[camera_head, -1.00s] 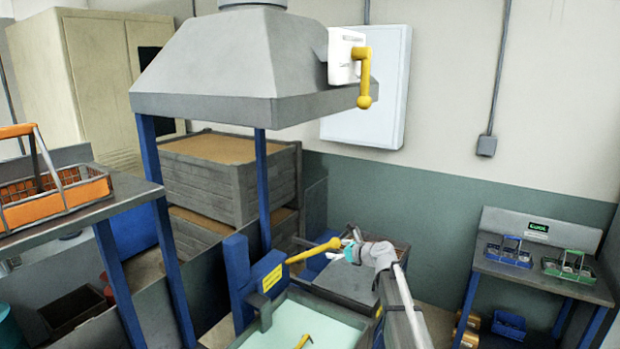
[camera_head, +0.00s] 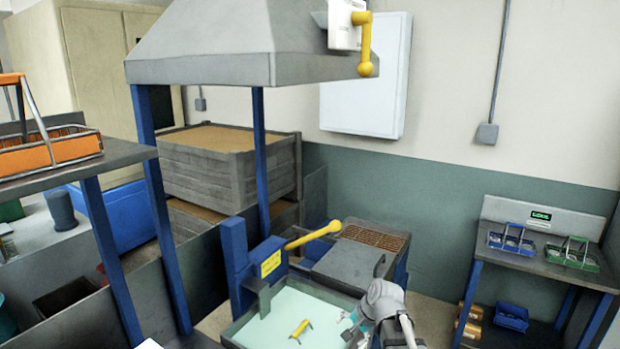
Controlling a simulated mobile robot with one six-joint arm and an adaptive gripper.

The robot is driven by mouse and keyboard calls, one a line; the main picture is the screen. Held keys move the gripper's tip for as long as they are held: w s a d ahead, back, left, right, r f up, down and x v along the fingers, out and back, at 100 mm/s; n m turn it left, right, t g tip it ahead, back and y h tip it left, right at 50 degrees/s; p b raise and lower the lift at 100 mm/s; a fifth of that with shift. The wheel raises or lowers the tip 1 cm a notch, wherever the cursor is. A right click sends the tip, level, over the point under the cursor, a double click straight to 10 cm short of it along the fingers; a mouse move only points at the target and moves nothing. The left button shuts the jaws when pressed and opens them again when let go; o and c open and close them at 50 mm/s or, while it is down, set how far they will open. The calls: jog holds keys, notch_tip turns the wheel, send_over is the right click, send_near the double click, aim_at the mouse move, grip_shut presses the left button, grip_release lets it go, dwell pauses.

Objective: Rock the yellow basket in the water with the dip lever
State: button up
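The dip lever (camera_head: 318,234) is a yellow bar with a knob end, angled up to the right from a blue post (camera_head: 240,270) beside the water tank. The tank (camera_head: 238,326) holds pale green water (camera_head: 290,310). A small yellow handle (camera_head: 302,327) shows in the water; the rest of the basket is hidden below. My gripper (camera_head: 350,325), with teal fingertips, is at the tank's right side, below and apart from the lever. Its fingers are too small to tell whether they are open.
A grey hood (camera_head: 210,50) on blue legs stands above left, with a second yellow lever (camera_head: 363,45) on its white box. A dark box with a brown grate (camera_head: 372,238) stands behind the tank. An orange basket (camera_head: 55,152) rests at left; blue and green baskets are on the right bench.

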jog(key=s+d+f+n+g+h+b, duration=0.1)
jog(key=s+d+f+n+h, duration=0.1)
jog(key=s, duration=0.4)
jog(key=s+d+f+n+g+h+b, duration=0.2)
jog(key=s+d+f+n, duration=0.2)
jog(key=s, duration=0.3)
jog(key=shift+n+h, duration=0.3)
jog(key=shift+n, duration=0.4)
